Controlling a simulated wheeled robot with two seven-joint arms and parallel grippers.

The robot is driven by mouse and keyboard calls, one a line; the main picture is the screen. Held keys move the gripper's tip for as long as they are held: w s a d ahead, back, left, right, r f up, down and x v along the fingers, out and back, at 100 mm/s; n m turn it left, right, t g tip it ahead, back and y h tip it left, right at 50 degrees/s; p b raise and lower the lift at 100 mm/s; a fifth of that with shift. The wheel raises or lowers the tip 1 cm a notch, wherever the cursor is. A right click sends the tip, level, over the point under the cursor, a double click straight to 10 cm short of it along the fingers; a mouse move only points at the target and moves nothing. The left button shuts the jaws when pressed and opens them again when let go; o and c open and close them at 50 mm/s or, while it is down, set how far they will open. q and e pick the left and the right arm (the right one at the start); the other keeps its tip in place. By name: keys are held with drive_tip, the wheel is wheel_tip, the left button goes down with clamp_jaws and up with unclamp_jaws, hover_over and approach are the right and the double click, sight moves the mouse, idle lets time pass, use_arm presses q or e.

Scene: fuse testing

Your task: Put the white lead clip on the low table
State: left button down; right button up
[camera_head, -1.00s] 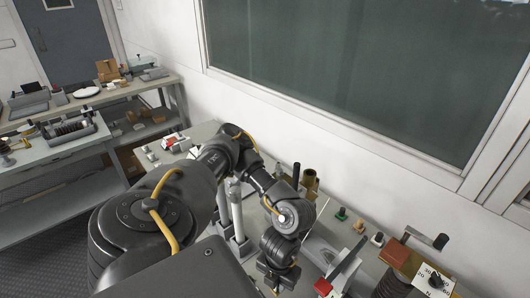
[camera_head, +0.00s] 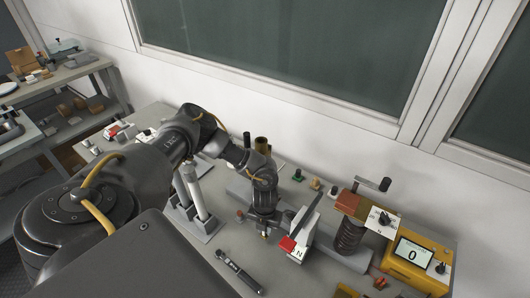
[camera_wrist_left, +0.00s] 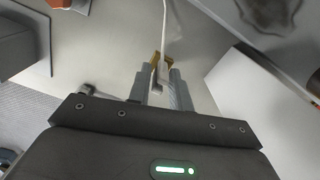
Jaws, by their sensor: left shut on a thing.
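My left gripper (camera_head: 264,234) hangs low over the grey bench, just left of a red-ended magnet-like bar (camera_head: 288,244). In the left wrist view its two grey fingers (camera_wrist_left: 160,88) are shut on the white lead clip (camera_wrist_left: 161,70), a small pale piece with a brass-coloured part at the fingertips. A thin white lead (camera_wrist_left: 165,25) runs up from it. In the head view the clip is too small to make out clearly. My right gripper is not in view. Which surface is the low table, I cannot tell.
The grey bench (camera_head: 222,240) holds a crank device (camera_head: 350,235), a yellow meter reading 0 (camera_head: 415,262), light upright cylinders (camera_head: 195,190) and a dark handled tool (camera_head: 240,272). Shelved tables (camera_head: 70,75) stand at the far left. Bare bench lies in front of the gripper.

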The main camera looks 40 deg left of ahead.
sight(265, 233)
use_arm(q)
drive_tip(key=shift+w+a+f, duration=0.1)
drive_tip(key=shift+w+f, duration=0.1)
drive_tip(key=shift+f, duration=0.15)
wheel_tip(265, 233, down, 2)
drive_tip(key=shift+f+p, duration=0.1)
drive_tip(key=shift+p, duration=0.35)
drive_tip(key=shift+f, duration=0.25)
drive_tip(key=shift+f, duration=0.2)
drive_tip(key=c, duration=1.3)
unclamp_jaws()
